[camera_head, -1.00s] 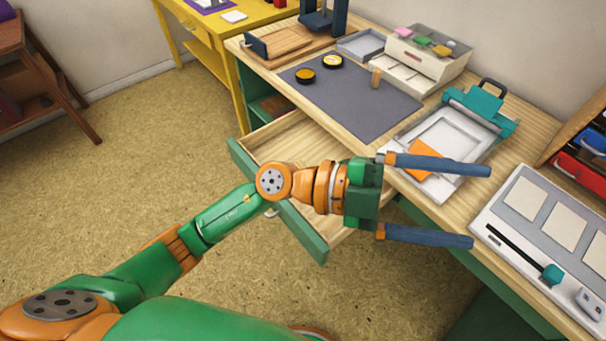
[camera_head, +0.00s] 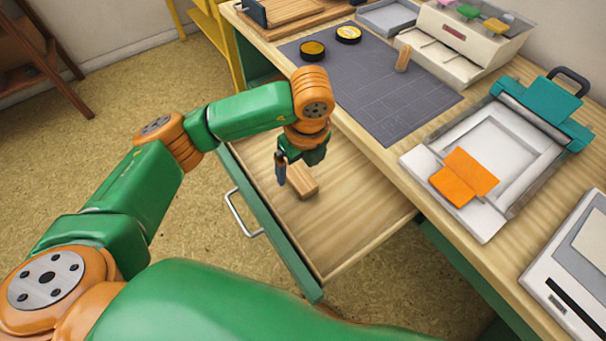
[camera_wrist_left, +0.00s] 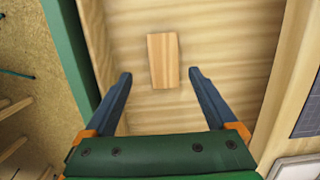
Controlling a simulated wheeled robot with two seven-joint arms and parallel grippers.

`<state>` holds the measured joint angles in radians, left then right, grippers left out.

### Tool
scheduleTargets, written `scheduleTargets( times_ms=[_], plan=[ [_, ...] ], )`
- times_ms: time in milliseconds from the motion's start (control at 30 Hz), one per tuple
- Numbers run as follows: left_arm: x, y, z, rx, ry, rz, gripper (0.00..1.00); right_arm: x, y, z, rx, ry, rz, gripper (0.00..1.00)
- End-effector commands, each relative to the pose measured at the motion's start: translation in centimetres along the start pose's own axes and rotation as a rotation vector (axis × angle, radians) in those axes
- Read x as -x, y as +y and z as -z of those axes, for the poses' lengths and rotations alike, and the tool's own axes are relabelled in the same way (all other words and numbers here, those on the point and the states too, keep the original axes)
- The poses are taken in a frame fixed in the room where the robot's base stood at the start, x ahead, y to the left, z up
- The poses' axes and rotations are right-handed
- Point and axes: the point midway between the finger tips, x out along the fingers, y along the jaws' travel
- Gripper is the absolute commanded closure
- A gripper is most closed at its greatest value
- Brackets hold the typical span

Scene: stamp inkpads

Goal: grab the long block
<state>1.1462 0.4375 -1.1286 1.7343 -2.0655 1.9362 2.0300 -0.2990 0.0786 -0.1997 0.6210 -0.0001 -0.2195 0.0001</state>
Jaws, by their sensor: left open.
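A long wooden block (camera_head: 301,182) lies in the open drawer (camera_head: 345,225). In the left wrist view the block (camera_wrist_left: 163,60) lies on the drawer floor, beyond and between my fingertips. My left gripper (camera_head: 290,178) points down into the drawer beside the block. In the left wrist view the left gripper (camera_wrist_left: 160,76) is open with nothing between its fingers. One finger is partly hidden in the head view. My right gripper is not in view.
The drawer's green front (camera_head: 262,225) and the desk edge bound the space around the arm. On the desk are a dark mat (camera_head: 385,95), two round inkpads (camera_head: 312,50) (camera_head: 348,34), a small upright wooden piece (camera_head: 403,58) and a grey tray with orange sheets (camera_head: 463,177).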

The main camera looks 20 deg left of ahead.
Motion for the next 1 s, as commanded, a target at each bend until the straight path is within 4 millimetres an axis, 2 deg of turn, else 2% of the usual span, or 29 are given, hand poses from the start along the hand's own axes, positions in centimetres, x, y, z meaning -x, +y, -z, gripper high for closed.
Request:
scheduleTargets(
  times_ms=[233, 333, 967, 1000],
  plan=[
    [-4.5, -0.7, -0.1, 0.0, 0.002, -0.003, 0.09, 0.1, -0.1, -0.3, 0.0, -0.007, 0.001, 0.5],
    [-5.6, -0.7, -0.1, -0.002, 0.002, -0.001, 0.09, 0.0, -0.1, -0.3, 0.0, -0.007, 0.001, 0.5],
    [-6.2, -0.8, 0.0, -0.003, 0.002, 0.001, 0.09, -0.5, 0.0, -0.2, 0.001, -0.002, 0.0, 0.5],
    [-6.2, -0.8, 0.0, -0.003, 0.002, 0.001, 0.17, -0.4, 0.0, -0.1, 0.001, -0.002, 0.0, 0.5]
  ],
)
